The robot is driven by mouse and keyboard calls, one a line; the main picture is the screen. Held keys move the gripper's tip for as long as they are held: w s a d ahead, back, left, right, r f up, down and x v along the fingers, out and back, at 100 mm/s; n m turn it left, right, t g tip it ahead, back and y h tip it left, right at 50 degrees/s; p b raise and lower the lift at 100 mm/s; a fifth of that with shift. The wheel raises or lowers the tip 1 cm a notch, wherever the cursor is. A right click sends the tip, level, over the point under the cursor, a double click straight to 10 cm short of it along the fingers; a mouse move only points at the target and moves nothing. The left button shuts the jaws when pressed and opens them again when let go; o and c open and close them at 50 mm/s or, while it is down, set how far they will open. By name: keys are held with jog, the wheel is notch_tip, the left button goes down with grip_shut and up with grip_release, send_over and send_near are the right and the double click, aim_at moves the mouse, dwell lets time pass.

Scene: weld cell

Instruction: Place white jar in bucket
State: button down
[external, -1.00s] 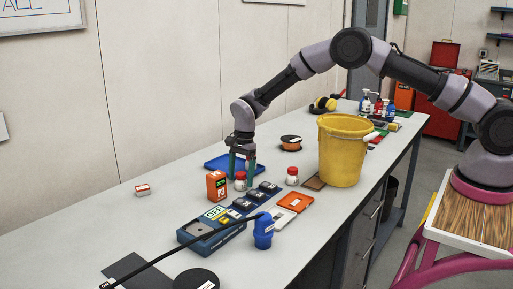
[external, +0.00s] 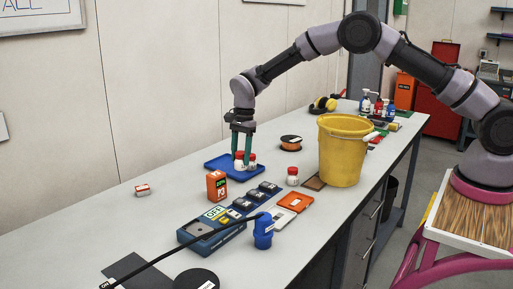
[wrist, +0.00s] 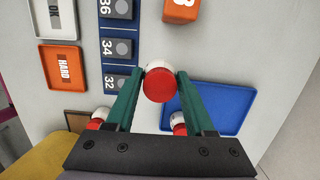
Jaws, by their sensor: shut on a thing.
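My gripper (external: 242,158) is shut on a white jar with a red lid (external: 239,164). In the wrist view the fingers (wrist: 159,80) pinch this jar (wrist: 160,86), its red lid facing the camera. It is held upright or nearly so, above the table near the blue tray. A second red-lidded white jar (external: 252,165) shows just right of it, partly hidden by the gripper. A third such jar (external: 292,176) stands on the table farther right. The yellow bucket (external: 343,158) stands upright to the right; its inside bottom is hidden.
The left table is mostly clear.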

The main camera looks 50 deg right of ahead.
aim_at(240, 152)
notch_tip(240, 152, up, 22)
jog(key=s+d+r, duration=0.1)
jog(key=s+d, duration=0.4)
jog(key=d, duration=0.5)
jog(key=s+d+r, duration=0.1)
jog(key=s+d, duration=0.5)
jog(key=d, duration=0.4)
jog(key=s+d+f, duration=0.2)
jog(key=s+d, duration=0.6)
jog(key=s, duration=0.6)
jog(key=shift+w+a+f, duration=0.1)
jog(key=shift+w+f, duration=0.05)
jog(key=shift+f, duration=4.5)
jog(key=shift+w+d+f, duration=0.1)
jog(key=shift+f, duration=4.6)
jog(key=shift+w+a+f, duration=0.1)
jog(key=shift+w+f, duration=0.05)
jog(key=shift+f, duration=4.5)
jog(key=shift+f, duration=0.15)
jog(key=shift+f, duration=0.4)
